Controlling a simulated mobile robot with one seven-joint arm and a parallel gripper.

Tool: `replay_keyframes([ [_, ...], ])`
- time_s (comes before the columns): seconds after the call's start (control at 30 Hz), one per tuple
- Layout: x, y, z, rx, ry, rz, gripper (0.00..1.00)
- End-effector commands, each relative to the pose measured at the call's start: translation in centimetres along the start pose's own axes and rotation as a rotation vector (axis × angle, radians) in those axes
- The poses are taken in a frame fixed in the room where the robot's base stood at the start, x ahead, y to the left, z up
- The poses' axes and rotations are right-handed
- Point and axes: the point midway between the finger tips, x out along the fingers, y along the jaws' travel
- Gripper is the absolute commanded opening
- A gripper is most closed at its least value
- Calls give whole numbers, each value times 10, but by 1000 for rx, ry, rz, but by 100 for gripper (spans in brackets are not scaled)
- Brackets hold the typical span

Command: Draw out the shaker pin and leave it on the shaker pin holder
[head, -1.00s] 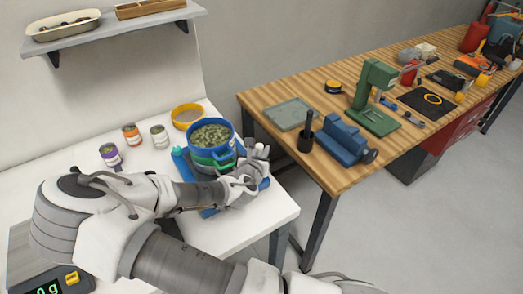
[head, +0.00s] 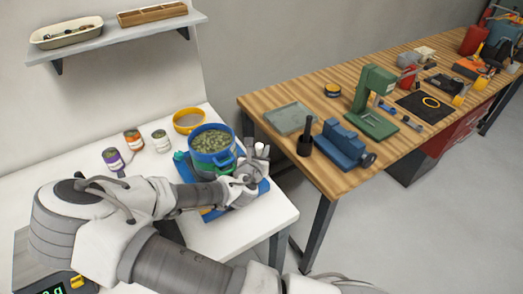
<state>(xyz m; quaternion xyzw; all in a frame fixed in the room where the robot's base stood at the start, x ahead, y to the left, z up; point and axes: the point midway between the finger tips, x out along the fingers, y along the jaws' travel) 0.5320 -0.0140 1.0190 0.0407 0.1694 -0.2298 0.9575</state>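The shaker stands on the white table as a blue base (head: 184,168) with a stack of round sieves on it. The top sieve (head: 212,140) is blue and holds greenish grains; a green sieve shows below it. My gripper (head: 256,158) is at the right side of the stack, close to the base. Small pale parts stand at its tip, and I cannot tell whether they are fingers, the shaker pin or its holder. My wrist covers the front of the shaker. The fingers are too small and hidden to show whether they hold anything.
Several small cans (head: 161,141) and a yellow-rimmed sieve (head: 188,121) stand left of and behind the shaker. A scale display (head: 50,289) is at the lower left. A wooden bench (head: 320,172) with a blue vise (head: 345,146) and a green press (head: 372,103) stands to the right.

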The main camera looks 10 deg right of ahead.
Motion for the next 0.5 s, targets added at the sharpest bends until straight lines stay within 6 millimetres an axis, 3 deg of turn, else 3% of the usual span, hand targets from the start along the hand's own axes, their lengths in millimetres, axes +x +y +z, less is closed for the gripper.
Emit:
replay_keyframes([
  [0.5, -8, 0, 22, -1, -1, 0, 0],
])
